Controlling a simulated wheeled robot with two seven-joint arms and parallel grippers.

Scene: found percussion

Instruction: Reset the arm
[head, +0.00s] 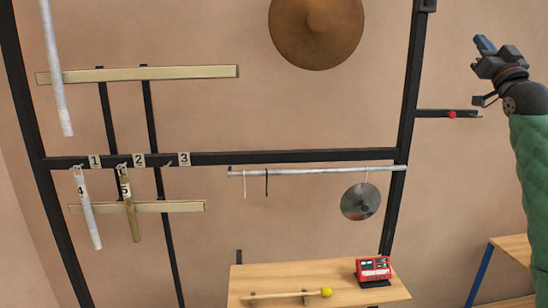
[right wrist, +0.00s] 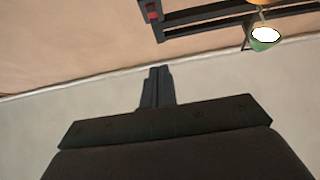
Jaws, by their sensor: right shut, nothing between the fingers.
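My right arm (head: 530,155), in a green quilted sleeve, comes in at the right edge of the head view. My right gripper (head: 482,45) is raised in front of the wall, right of the black frame. Its fingers are together and hold nothing. In the right wrist view the shut fingers (right wrist: 157,86) point at bare wall, apart from any object. My left gripper is not in view.
A black frame (head: 300,156) carries a gong (head: 317,32), a small cymbal (head: 361,201) and hanging tubes (head: 87,208). A side bar (head: 435,113) juts right below my right gripper. A wooden table (head: 320,279) holds a yellow-headed mallet (head: 326,293) and a red device (head: 373,268).

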